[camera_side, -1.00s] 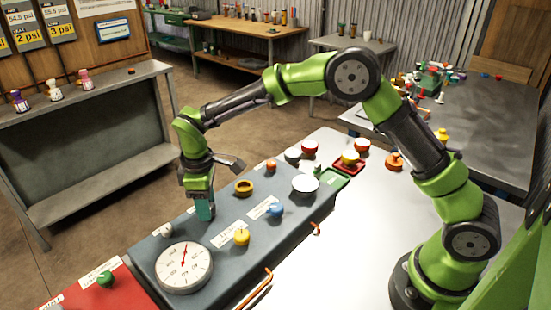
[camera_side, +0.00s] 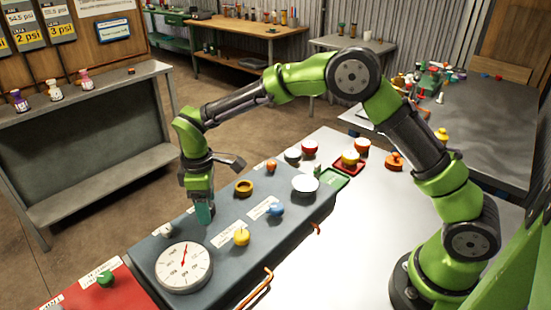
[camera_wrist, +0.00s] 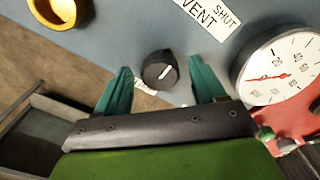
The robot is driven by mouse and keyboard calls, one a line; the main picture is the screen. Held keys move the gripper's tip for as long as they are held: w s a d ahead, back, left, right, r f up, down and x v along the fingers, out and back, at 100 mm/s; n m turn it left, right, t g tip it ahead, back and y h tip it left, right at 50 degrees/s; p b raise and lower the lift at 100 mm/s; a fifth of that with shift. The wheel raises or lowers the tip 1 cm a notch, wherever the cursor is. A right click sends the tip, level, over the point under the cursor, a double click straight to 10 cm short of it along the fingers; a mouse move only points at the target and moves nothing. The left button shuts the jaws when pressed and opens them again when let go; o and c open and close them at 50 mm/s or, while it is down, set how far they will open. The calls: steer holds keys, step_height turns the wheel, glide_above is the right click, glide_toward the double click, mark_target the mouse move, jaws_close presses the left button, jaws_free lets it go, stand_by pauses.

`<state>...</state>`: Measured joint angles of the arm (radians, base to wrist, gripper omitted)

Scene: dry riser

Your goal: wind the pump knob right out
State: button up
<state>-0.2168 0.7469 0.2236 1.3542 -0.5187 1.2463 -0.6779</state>
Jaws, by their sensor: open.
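A round black knob (camera_wrist: 160,70) with a white pointer line sits on the blue-grey panel (camera_wrist: 110,38). In the wrist view it lies between the two teal fingers of my gripper (camera_wrist: 162,88), with a gap on each side. A white label beside the knob is mostly hidden, so I cannot read its name. In the side view my gripper (camera_side: 204,213) points down at the panel's far edge and hides this knob. My gripper is open and holds nothing.
A dial gauge (camera_side: 184,267) stands close to my gripper. A yellow knob (camera_side: 241,236), blue knob (camera_side: 275,210), yellow ring (camera_side: 243,187) and white bowl-like piece (camera_side: 305,184) share the panel. A red panel (camera_side: 120,290) with a green knob adjoins it.

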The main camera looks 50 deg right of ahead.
mark_target(213, 207)
step_height(213, 207, up, 17)
stand_by(0.5)
steer(key=s+d+m+t, duration=0.2)
steer(key=s+d+m, duration=0.2)
steer(key=s, duration=0.4)
steer(key=s+d+m+t+y, duration=0.1)
steer(key=s+d+m, duration=0.3)
steer(key=s, duration=0.4)
steer(key=s+d+m+t+y, duration=0.1)
steer(key=s+d+m+t, duration=0.3)
steer(key=s, duration=0.4)
steer(key=d+m, duration=0.1)
steer(key=d, duration=0.1)
steer(key=shift+s+d+r, duration=0.2)
steer(key=shift+d+r, duration=0.1)
steer(key=shift+r, duration=0.05)
